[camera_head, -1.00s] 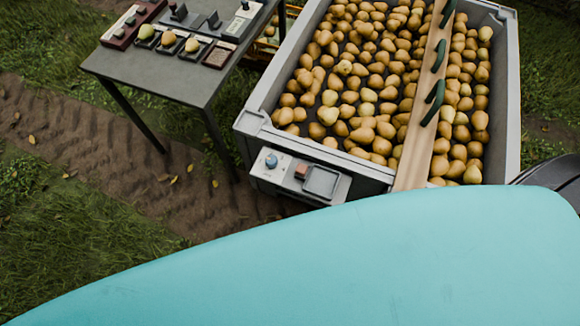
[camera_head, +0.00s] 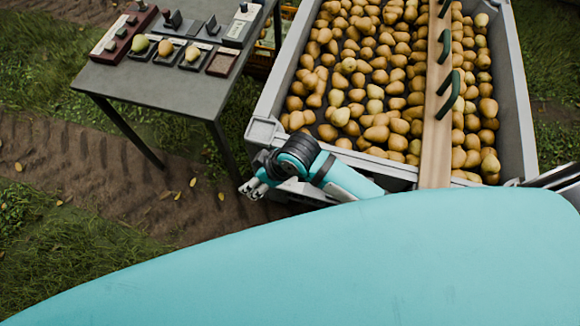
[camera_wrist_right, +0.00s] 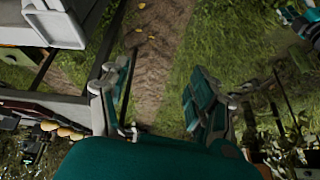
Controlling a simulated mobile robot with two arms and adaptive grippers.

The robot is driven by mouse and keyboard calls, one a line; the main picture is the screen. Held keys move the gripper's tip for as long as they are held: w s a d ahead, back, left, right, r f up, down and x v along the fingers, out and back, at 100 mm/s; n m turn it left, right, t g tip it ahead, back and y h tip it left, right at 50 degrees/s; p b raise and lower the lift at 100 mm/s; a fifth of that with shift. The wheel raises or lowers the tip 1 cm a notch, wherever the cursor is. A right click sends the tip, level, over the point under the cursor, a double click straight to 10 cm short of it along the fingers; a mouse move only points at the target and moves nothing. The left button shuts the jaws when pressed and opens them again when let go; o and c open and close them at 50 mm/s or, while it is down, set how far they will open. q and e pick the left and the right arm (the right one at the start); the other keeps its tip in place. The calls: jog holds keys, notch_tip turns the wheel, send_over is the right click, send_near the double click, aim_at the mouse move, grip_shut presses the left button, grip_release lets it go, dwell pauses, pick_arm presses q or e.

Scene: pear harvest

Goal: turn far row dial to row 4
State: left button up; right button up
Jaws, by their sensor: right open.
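A dark red box (camera_head: 145,18) with a pale label strip and several small grey knobs stands at the table's far left. Two grey blocks with black upright knobs (camera_head: 173,18) stand beside it. I cannot tell which is the far row dial, and no row number is readable. My right gripper (camera_head: 254,189) is low in front of the bin's near left corner, pointing left, away from the table's knobs. In the right wrist view it (camera_wrist_right: 160,108) is open, with nothing between its fingers. My right arm hides the panel with the blue knob on the bin's front. My left gripper does not show in the head view.
The grey table (camera_head: 170,85) also holds small trays with pears (camera_head: 165,47). A large grey bin (camera_head: 520,100) full of pears, with a wooden divider (camera_head: 437,150), stands to the right.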

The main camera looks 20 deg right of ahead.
jog(key=w+d+r+n+g+h+b, duration=0.1)
jog(key=w+d+r+n+g+h, duration=0.2)
jog(key=w+d+n+h, duration=0.55)
jog(key=f+y, duration=0.1)
jog(key=f, duration=0.5)
jog(key=s+d+f+y, duration=0.1)
jog(key=f, duration=0.4)
jog(key=d+f+m+y+b, duration=0.1)
jog(key=f, duration=0.5)
jog(key=shift+s+d+f+y, duration=0.1)
jog(key=shift+s+f+y, duration=0.25)
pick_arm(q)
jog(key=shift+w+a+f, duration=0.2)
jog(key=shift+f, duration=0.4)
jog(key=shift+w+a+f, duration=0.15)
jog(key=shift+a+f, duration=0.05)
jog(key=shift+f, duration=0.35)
pick_arm(e)
jog(key=c, duration=1.2)
